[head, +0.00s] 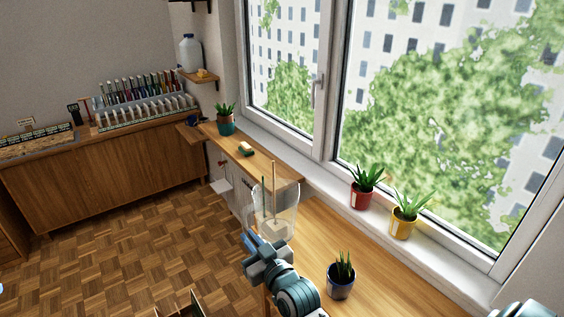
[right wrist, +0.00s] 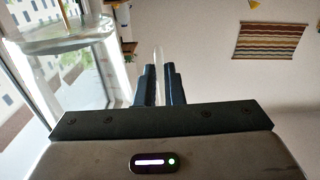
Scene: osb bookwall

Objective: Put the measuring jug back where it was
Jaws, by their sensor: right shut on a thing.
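The measuring jug (head: 288,208) is clear and looks upright in the head view, with thin sticks standing up inside it. My right gripper (head: 253,243) is shut on the jug at its near left side. In the right wrist view the gripper's dark fingers (right wrist: 159,84) close on a thin clear strip, likely the handle, and the jug's clear body (right wrist: 75,75) shows at left. The jug overlaps the front edge of the wooden worktop (head: 318,228); I cannot tell whether it touches it. My left gripper is out of view.
Red-potted (head: 361,196) and yellow-potted (head: 403,224) plants line the windowsill. The worktop between jug and sill looks clear.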

